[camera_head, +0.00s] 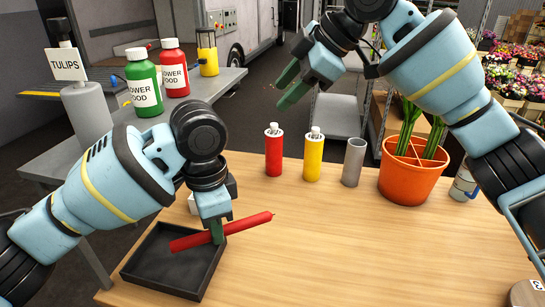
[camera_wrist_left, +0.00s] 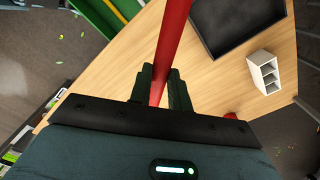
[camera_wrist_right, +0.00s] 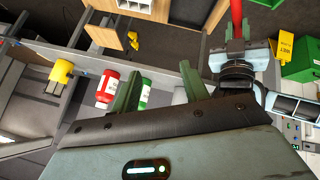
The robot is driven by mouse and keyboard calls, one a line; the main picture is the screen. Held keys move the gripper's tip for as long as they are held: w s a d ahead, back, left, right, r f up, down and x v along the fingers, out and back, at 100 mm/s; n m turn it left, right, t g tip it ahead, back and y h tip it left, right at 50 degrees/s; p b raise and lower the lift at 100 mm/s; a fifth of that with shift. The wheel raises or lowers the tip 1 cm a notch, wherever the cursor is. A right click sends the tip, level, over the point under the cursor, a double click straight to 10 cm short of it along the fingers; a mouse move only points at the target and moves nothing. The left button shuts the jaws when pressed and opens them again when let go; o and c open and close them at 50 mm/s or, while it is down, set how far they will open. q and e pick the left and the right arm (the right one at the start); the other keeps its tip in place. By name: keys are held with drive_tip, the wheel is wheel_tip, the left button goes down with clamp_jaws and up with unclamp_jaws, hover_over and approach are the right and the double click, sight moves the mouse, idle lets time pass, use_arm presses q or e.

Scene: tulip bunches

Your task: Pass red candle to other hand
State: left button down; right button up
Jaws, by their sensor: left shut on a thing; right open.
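The red candle (camera_head: 250,221) is held slightly tilted above the black tray (camera_head: 135,272), its right end past the tray's edge. My left gripper (camera_head: 217,231) is shut around the candle's middle. In the left wrist view the candle (camera_wrist_left: 172,40) runs between the fingers (camera_wrist_left: 161,90). My right gripper (camera_head: 291,88) is open and empty, raised high behind the table, well apart from the candle. In the right wrist view nothing lies between its fingers (camera_wrist_right: 158,88); part of the candle (camera_wrist_right: 236,12) shows at the top, in the left gripper (camera_wrist_right: 238,45).
A red bottle (camera_head: 274,150), a yellow bottle (camera_head: 313,155), a grey cylinder (camera_head: 353,162) and an orange pot (camera_head: 408,178) line the table's back. A small white compartment box (camera_wrist_left: 265,72) stands near the tray. The table's middle (camera_head: 330,240) is clear.

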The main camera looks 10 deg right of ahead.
sight(248, 218)
drive_tip(key=shift+s+a+f+n+g+h, duration=0.45)
drive_tip(key=shift+s+a+f+g, duration=0.75)
drive_tip(key=shift+f, duration=2.3)
drive_tip(key=shift+s+a+f+n+g+h, duration=0.3)
drive_tip(key=shift+s+a+f+n+g, duration=0.4)
drive_tip(key=shift+s+a+f, duration=1.9)
drive_tip(key=shift+s+a+f+n+g+h, duration=0.45)
drive_tip(key=shift+f+g, duration=0.45)
drive_tip(key=shift+f, duration=3.5)
drive_tip(key=shift+c, duration=0.5)
clamp_jaws()
use_arm(q)
drive_tip(key=c, duration=1.2)
unclamp_jaws()
drive_tip(key=shift+c, duration=0.2)
